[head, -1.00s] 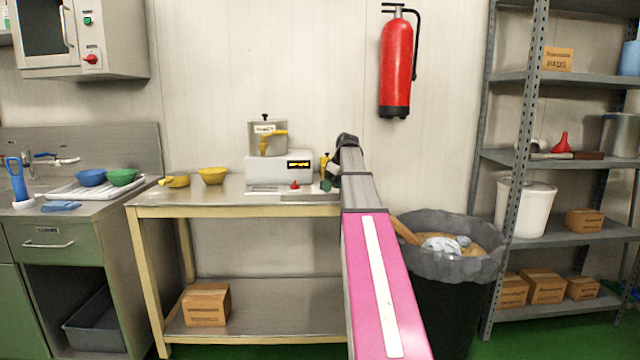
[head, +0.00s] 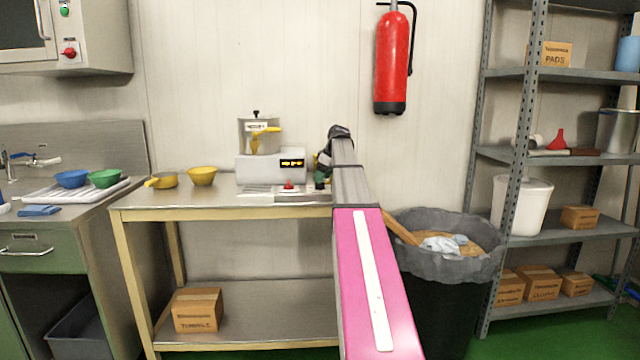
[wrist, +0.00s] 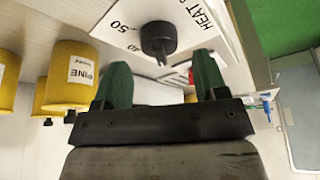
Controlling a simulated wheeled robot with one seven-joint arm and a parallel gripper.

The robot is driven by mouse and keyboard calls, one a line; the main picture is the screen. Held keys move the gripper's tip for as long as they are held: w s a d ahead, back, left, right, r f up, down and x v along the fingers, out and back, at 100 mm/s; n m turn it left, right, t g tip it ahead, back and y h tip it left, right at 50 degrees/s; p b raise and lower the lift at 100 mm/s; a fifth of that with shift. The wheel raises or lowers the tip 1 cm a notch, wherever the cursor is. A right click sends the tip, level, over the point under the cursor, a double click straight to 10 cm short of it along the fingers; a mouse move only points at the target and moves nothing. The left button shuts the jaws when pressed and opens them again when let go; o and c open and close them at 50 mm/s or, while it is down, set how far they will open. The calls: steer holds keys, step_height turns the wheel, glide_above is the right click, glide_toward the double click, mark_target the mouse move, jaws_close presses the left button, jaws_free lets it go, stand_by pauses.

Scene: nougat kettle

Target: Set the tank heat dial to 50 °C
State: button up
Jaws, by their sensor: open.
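In the wrist view the heat dial is a black round knob (wrist: 158,38) on a white panel marked "HEAT", with "50" and "40" printed beside it. My gripper (wrist: 162,80) has two green fingers, open and empty, just short of the knob. The knob lies in the gap between the fingertips, and I see no contact. In the head view the tank machine (head: 258,167) stands on a steel table, with a metal tank and yellow tap on top and a lit display. My gripper (head: 321,172) is at its right side, where my arm hides part of it.
Yellow containers, one labelled "PINE" (wrist: 67,76), stand near the left finger in the wrist view. A red button (head: 288,186) is at the machine's front. Yellow bowls (head: 201,176) sit left on the table (head: 215,201). A bin (head: 440,285) stands right of my arm.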

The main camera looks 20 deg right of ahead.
steer(key=shift+x, duration=1.6)
steer(key=c, duration=0.9)
steer(key=shift+o, duration=0.2)
